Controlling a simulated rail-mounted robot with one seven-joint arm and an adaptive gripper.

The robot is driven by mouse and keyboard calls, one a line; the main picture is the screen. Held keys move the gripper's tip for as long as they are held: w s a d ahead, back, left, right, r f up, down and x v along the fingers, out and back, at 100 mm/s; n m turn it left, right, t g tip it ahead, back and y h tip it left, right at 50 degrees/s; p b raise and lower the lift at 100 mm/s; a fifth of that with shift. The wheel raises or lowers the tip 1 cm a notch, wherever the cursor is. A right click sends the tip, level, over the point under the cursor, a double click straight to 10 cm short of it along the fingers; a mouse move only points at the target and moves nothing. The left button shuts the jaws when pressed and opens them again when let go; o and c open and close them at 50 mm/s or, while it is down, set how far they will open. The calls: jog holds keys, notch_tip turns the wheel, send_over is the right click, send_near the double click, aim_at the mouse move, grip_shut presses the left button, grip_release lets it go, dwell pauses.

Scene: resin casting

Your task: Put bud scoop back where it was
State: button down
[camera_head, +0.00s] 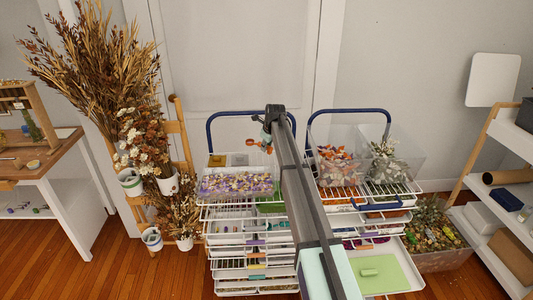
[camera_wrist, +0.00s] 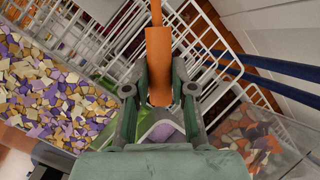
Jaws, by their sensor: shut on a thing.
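The bud scoop, which I take to be the orange tool with a thick handle and thin stem (camera_wrist: 158,50), is held between the fingers of my gripper (camera_wrist: 160,88). In the head view my gripper (camera_head: 266,132) is above the left wire cart, near its blue push handle. A small orange part of the scoop (camera_head: 257,144) shows there. The gripper is shut on the thick orange part. The scoop's far end is not clear. A pale and purple shape shows below the fingers in the wrist view; I cannot tell what it is.
A tray of purple and cream petals (camera_head: 236,184) sits on the left cart; it also shows in the wrist view (camera_wrist: 45,100). A clear bin of orange petals (camera_head: 338,166) stands on the right cart. Blue push handles (camera_head: 349,113) rise behind. Dried flowers (camera_head: 95,60) stand left.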

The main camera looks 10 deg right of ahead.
jog(key=shift+f+p, duration=0.5)
jog(key=shift+f, duration=1.85)
jog(key=shift+f, duration=0.55)
jog(key=c, duration=1)
grip_release()
jog(key=shift+r, duration=0.5)
jog(key=b+v, duration=0.2)
jog(key=v, duration=1)
jog(key=shift+b, duration=0.3)
